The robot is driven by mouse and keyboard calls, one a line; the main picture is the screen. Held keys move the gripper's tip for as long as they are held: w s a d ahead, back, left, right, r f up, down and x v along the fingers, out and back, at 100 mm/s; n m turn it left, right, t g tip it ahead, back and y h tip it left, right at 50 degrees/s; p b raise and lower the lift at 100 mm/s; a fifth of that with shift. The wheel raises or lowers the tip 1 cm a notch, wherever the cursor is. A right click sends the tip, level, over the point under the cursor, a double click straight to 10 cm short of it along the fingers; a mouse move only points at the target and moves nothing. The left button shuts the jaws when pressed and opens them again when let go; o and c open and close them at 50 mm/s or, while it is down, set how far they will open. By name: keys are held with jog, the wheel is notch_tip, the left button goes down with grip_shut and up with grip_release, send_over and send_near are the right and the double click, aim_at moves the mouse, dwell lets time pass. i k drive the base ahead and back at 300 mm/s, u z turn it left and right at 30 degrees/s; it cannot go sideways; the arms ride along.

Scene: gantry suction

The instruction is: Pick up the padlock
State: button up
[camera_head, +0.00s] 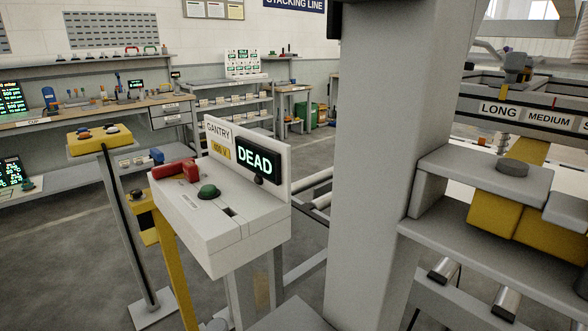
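I cannot make out a padlock for certain. Small red and green items (133,50) stand on the upper shelf at the back left, too small to identify. A red handle-like part (175,168) lies on the grey gantry control box (205,215), beside a green knob (209,191) and a dark slot. The box's upright panel has a lit sign (255,163) reading DEAD. My gripper is not in view.
A large grey column (398,160) blocks the middle. A yellow-topped stand (100,140) is left of the control box. A wooden bench (90,110) and shelving stand behind. Bins labelled LONG and MEDIUM (525,115) are at right. Some floor (65,235) at left is clear.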

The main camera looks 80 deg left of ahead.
aim_at(190, 168)
jog(key=u, duration=5.2)
jog(key=i, duration=1.7)
jog(key=z, duration=2.85)
